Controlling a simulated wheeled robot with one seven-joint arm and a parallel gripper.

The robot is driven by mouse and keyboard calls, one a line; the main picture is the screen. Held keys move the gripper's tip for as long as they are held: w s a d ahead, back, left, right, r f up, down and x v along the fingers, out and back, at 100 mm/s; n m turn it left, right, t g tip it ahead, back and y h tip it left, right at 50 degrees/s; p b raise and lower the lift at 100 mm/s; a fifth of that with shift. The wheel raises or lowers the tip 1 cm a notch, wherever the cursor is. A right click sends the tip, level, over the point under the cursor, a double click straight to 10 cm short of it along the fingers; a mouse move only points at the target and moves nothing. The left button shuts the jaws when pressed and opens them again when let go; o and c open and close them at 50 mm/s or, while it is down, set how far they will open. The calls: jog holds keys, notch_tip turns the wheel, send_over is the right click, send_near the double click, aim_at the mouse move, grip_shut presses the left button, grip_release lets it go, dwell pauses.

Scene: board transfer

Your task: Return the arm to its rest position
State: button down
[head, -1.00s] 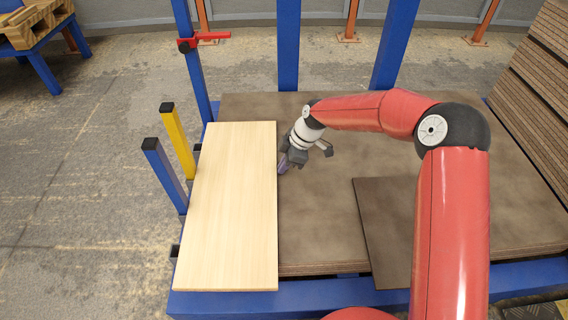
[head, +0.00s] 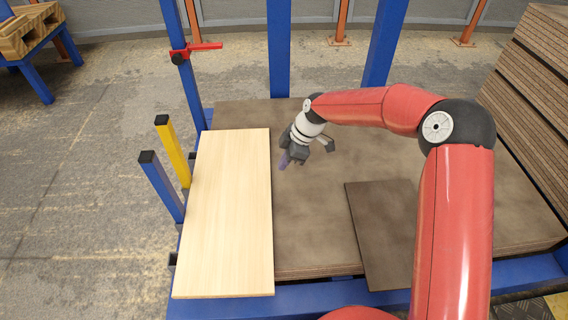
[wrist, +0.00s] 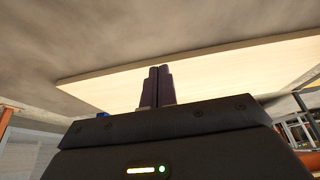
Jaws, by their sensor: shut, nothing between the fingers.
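My gripper (head: 285,160) is at the end of my red arm, above the brown board stack (head: 310,230) and just right of the light wood board (head: 225,215). In the wrist view its two dark fingers (wrist: 158,86) are together, with nothing between them. The light board lies flat at the left of the stack, and it also shows behind the fingers in the wrist view (wrist: 220,75). I cannot tell exactly how high the gripper is above the stack.
A smaller dark board (head: 380,235) lies on the stack, partly hidden by my arm. Blue posts (head: 279,50), a yellow post (head: 172,150) and a red clamp (head: 195,50) stand around the blue frame. Leaning dark boards (head: 530,80) are at the right. Open floor lies left.

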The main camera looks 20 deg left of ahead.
notch_tip(320, 180, up, 2)
jog(key=shift+r+p, duration=0.25)
jog(key=shift+p, duration=0.25)
jog(key=shift+r, duration=0.1)
